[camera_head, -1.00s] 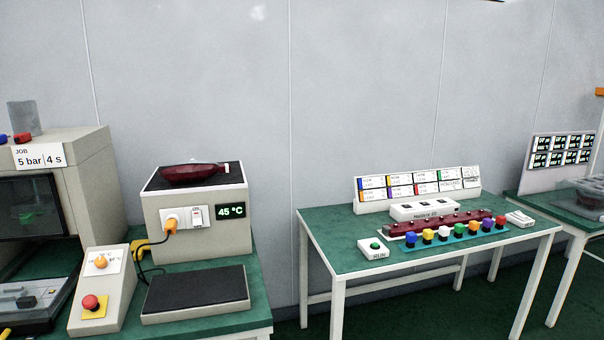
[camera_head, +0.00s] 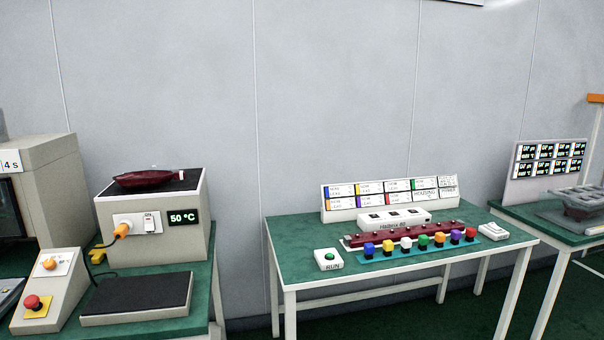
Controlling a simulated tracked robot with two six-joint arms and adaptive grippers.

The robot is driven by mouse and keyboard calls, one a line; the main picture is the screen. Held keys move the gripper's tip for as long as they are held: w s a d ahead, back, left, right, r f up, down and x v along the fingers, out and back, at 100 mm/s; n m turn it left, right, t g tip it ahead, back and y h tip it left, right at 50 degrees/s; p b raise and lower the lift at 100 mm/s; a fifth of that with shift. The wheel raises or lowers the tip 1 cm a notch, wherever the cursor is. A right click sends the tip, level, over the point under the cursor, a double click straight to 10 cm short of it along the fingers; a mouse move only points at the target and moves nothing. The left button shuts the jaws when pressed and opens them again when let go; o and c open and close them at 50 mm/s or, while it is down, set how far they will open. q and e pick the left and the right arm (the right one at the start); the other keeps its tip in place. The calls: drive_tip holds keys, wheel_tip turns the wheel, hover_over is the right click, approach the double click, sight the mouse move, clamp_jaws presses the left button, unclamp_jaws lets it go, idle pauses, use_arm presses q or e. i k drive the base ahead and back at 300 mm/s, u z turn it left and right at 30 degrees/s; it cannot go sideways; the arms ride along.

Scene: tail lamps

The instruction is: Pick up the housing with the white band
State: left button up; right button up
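A dark red tail lamp housing (camera_head: 148,179) lies on the black top of the heater box at the left. A small white band or tag shows at its right end (camera_head: 182,175). The heater's display (camera_head: 184,217) reads 50 °C. Another dark red long part (camera_head: 400,235) lies on the middle table behind a row of coloured blocks; I see no clear white band on it. Neither of my grippers is in view.
The heater box (camera_head: 158,245) stands on a green-topped bench beside a sloped box with a red button (camera_head: 33,303). A flat black plate (camera_head: 138,296) lies in front. The middle table (camera_head: 290,235) holds a RUN button (camera_head: 328,259) and label cards. A gap of floor separates the benches.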

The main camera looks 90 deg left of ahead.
sight(150, 181)
drive_tip(key=z, duration=0.3)
drive_tip(key=i, duration=0.2)
drive_tip(key=u, duration=2.7)
drive_tip(key=i, duration=0.2)
drive_tip(key=u, duration=1.8)
drive_tip(key=k, duration=0.45)
drive_tip(key=u, duration=0.5)
drive_tip(key=i, duration=1.55)
drive_tip(key=z, duration=0.45)
